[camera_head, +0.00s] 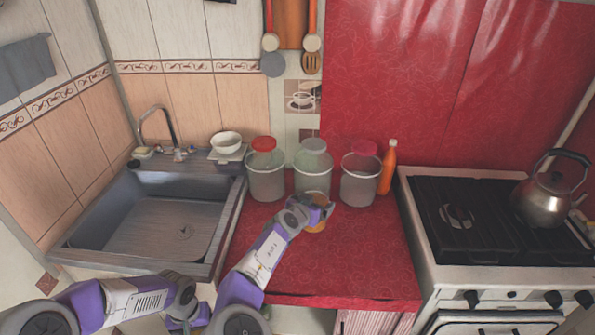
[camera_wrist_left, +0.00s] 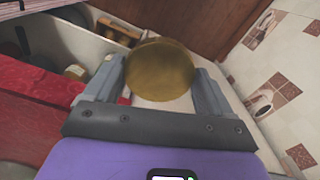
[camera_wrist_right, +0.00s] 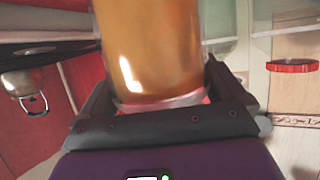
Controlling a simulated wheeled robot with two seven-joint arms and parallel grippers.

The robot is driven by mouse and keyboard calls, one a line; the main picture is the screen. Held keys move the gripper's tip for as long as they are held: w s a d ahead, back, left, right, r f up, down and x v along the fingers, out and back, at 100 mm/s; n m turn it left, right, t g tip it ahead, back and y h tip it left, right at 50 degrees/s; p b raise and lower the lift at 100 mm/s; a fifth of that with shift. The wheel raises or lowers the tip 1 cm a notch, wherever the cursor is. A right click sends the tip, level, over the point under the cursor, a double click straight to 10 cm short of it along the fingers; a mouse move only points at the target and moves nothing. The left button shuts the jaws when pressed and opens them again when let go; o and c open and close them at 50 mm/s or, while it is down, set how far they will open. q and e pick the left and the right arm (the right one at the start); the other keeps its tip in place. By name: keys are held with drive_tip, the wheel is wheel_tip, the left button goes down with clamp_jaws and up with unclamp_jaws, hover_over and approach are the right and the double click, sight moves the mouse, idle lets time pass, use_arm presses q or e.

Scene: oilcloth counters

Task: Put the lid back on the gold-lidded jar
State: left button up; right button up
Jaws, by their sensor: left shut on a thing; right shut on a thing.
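My right gripper (camera_head: 318,207) is shut on the amber-filled jar (camera_head: 316,226) at the red counter, in front of the glass canisters. The jar also fills the middle of the right wrist view (camera_wrist_right: 152,50), between the fingers; much of it is hidden in the head view. The round gold lid (camera_wrist_left: 160,70) is held between the fingers of my left gripper in the left wrist view. In the head view my left gripper (camera_head: 187,318) is low at the bottom edge, in front of the sink, well apart from the jar. The lid is not clear there.
Canisters with red (camera_head: 266,180), grey (camera_head: 312,178) and pink (camera_head: 359,184) lids stand behind the jar. An orange bottle (camera_head: 387,170) stands beside them. The sink (camera_head: 150,222) is left; the stove (camera_head: 490,220) with a kettle (camera_head: 545,198) is right. The counter's front (camera_head: 340,275) is clear.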

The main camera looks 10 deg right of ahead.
drive_tip(key=shift+r, duration=0.1)
use_arm(q)
drive_tip(key=shift+r, duration=0.1)
use_arm(e)
drive_tip(key=s+d+f+n+t+y, duration=0.1)
drive_tip(key=s+d+n+t+y, duration=0.1)
drive_tip(key=s+d+n+y, duration=0.15)
use_arm(q)
drive_tip(key=shift+r, duration=0.1)
use_arm(e)
drive_tip(key=s+a+n+t+y, duration=0.1)
drive_tip(key=s+a+n+y, duration=0.3)
drive_tip(key=s, duration=0.3)
drive_tip(key=shift+s+a+r+y, duration=0.25)
drive_tip(key=shift+a+y, duration=0.1)
drive_tip(key=shift+a, duration=0.15)
drive_tip(key=shift+f, duration=0.1)
drive_tip(key=s+a, duration=0.2)
drive_tip(key=a, duration=0.6)
drive_tip(key=s+a, duration=0.2)
drive_tip(key=a, duration=0.7)
drive_tip(key=shift+a, duration=0.2)
drive_tip(key=shift+f, duration=0.1)
